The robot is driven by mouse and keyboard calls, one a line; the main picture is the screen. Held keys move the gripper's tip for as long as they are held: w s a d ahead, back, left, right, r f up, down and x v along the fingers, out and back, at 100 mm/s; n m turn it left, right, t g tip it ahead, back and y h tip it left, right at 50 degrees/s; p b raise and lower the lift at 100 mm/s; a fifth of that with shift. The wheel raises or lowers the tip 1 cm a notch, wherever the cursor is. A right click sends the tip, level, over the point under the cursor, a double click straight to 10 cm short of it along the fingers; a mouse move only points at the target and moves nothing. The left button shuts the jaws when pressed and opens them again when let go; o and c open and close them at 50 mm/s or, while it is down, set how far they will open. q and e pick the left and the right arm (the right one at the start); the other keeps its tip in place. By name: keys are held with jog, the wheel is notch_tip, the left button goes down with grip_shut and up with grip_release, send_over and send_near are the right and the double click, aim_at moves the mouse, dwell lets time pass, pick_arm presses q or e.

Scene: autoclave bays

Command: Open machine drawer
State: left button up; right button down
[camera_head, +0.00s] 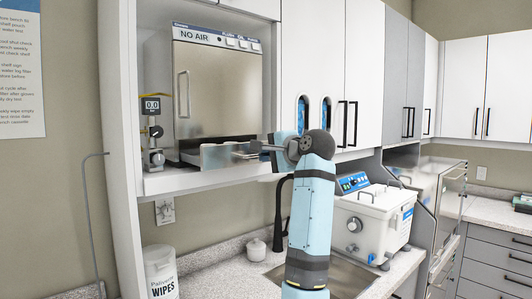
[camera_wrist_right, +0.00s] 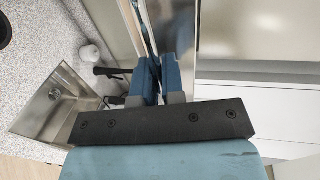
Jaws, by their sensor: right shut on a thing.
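The steel machine (camera_head: 217,85) labelled "NO AIR" sits in the white cabinet bay at upper left in the head view. Its main door is shut, with a vertical handle at the left. The low metal drawer (camera_head: 216,157) under that door stands out a little from the machine's front. My right gripper (camera_head: 248,151) is at the drawer's right part. In the right wrist view its two blue-padded fingers (camera_wrist_right: 159,78) are shut on a thin metal part of the drawer (camera_wrist_right: 154,45). The exact part held is partly hidden. My left gripper is out of view.
A gauge (camera_head: 153,130) stands left of the machine. Below are a wipes tub (camera_head: 160,273), a black tap (camera_head: 279,215) and a sink (camera_head: 345,271). A white bath unit (camera_head: 371,220) stands at right. Cabinet side walls flank the bay.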

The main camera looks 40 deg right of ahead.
jog(key=c, duration=1.3)
grip_release()
jog(key=shift+o, duration=0.2)
jog(key=b+v, duration=0.2)
jog(key=v, duration=1.1)
jog(key=shift+s, duration=0.4)
jog(key=shift+d, duration=0.15)
